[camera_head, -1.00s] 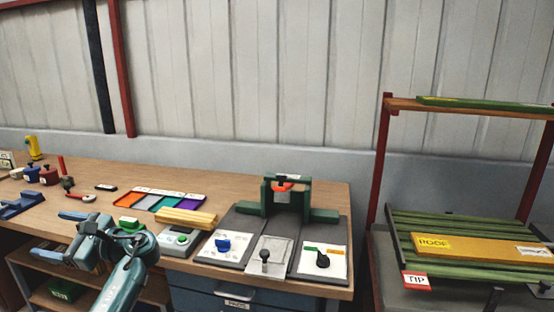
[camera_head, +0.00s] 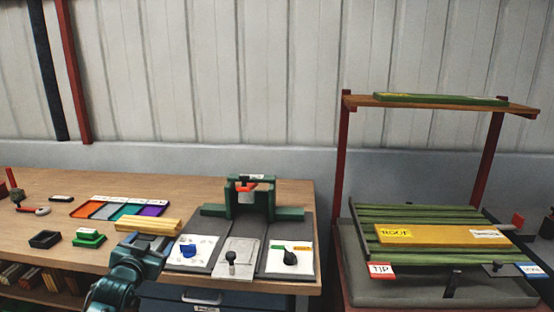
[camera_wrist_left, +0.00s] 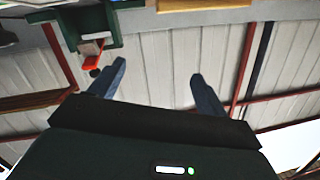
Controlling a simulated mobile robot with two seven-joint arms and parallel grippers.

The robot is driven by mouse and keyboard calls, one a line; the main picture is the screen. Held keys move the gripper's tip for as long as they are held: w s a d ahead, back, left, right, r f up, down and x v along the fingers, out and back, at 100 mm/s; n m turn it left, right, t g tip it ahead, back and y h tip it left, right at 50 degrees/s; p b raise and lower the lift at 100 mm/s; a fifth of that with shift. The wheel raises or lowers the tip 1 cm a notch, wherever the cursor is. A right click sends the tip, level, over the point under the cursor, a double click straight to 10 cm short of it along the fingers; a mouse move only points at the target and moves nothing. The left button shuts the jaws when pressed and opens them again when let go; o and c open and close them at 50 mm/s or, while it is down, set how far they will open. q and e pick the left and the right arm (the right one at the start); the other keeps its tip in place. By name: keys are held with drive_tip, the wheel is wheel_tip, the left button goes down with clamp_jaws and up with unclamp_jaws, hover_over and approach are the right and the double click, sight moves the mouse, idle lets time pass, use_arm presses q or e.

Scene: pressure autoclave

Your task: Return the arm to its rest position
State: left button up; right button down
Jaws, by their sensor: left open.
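My left arm (camera_head: 118,285) comes in at the bottom of the head view, in front of the bench edge. My left gripper (camera_head: 150,242) is near the front of the bench, just below the yellow bars and left of the green press. In the left wrist view its two fingers (camera_wrist_left: 157,84) are spread wide with nothing between them. The green press (camera_head: 252,200) with its red part shows upside down at the top left of that view (camera_wrist_left: 92,30). My right gripper is not in view.
The wooden bench (camera_head: 40,218) holds a coloured tray (camera_head: 118,210), yellow bars (camera_head: 149,226), a green block (camera_head: 89,238) and lever panels (camera_head: 285,258). A red-framed rack (camera_head: 340,160) with a green slatted platform (camera_head: 420,216) stands right. The wall is behind.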

use_arm(q)
drive_tip(key=s+d+f+g+h, duration=0.1)
drive_tip(key=s+d+f, duration=0.3)
drive_tip(key=s+f, duration=0.3)
drive_tip(key=s+d+f+g+h, duration=0.1)
drive_tip(key=s+d+f+g, duration=0.1)
drive_tip(key=s+d+f, duration=0.45)
drive_tip(key=s+d+f+g, duration=0.1)
drive_tip(key=s+d+f, duration=0.1)
drive_tip(key=s, duration=0.5)
drive_tip(key=s+d+f+g+h, duration=0.1)
drive_tip(key=s+d+f, duration=0.1)
drive_tip(key=s, duration=0.6)
drive_tip(key=s+d+f+g+h, duration=0.1)
drive_tip(key=s+d+f, duration=0.2)
drive_tip(key=s, duration=0.5)
drive_tip(key=shift+s+f, duration=0.15)
drive_tip(key=shift+f, duration=0.45)
drive_tip(key=shift+a, duration=0.1)
drive_tip(key=shift+c, duration=0.4)
